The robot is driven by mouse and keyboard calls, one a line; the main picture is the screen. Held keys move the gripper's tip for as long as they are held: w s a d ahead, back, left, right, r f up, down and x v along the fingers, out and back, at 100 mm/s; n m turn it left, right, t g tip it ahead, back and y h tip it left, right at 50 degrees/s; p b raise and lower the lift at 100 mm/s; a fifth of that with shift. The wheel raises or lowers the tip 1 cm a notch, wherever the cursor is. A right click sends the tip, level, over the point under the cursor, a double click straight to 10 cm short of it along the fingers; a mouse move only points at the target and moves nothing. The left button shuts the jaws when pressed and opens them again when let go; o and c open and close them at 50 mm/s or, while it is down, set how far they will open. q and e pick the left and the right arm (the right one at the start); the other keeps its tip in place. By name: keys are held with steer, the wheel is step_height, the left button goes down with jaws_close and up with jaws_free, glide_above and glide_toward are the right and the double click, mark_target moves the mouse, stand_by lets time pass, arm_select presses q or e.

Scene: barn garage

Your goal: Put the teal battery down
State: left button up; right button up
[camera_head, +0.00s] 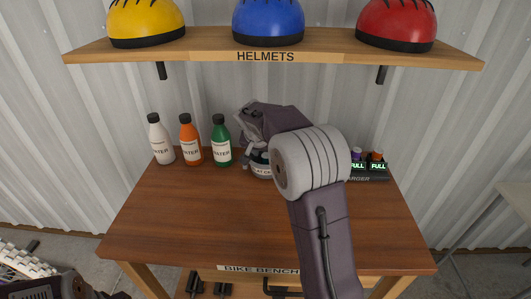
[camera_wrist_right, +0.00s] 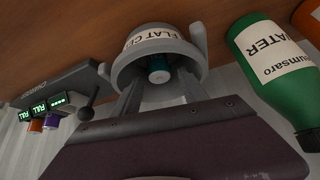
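The teal battery (camera_wrist_right: 159,73) shows in the right wrist view, inside the grey cup labelled "FLAT CE..." (camera_wrist_right: 128,72). In the head view the cup (camera_head: 261,170) stands at the back middle of the bench, partly hidden by my right arm; the battery is hidden there. My right gripper (camera_head: 247,142) is over the cup, pointing down. In the wrist view its fingers (camera_wrist_right: 160,88) reach to the cup's mouth, one on each side of the battery, with gaps that look open. The fingertips are hard to make out. My left gripper is not seen; only part of my left arm shows at lower left.
White (camera_head: 161,140), orange (camera_head: 190,140) and green (camera_head: 221,141) water bottles stand left of the cup. A charger (camera_head: 370,178) with lit displays and cells is at the back right. The helmet shelf (camera_head: 200,54) hangs above. The bench front (camera_head: 200,230) is clear.

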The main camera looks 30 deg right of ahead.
steer(key=shift+r, duration=0.1)
steer(key=shift+s+a+r+p, duration=0.1)
steer(key=shift+r+p, duration=0.3)
steer(key=shift+r, duration=0.2)
steer(key=shift+s+a+r+p, duration=0.1)
steer(key=shift+r+p, duration=0.25)
steer(key=shift+r, duration=0.2)
steer(key=p+v, duration=0.1)
steer(key=v, duration=0.9)
steer(key=shift+s+a+r, duration=0.2)
steer(key=shift+r, duration=0.05)
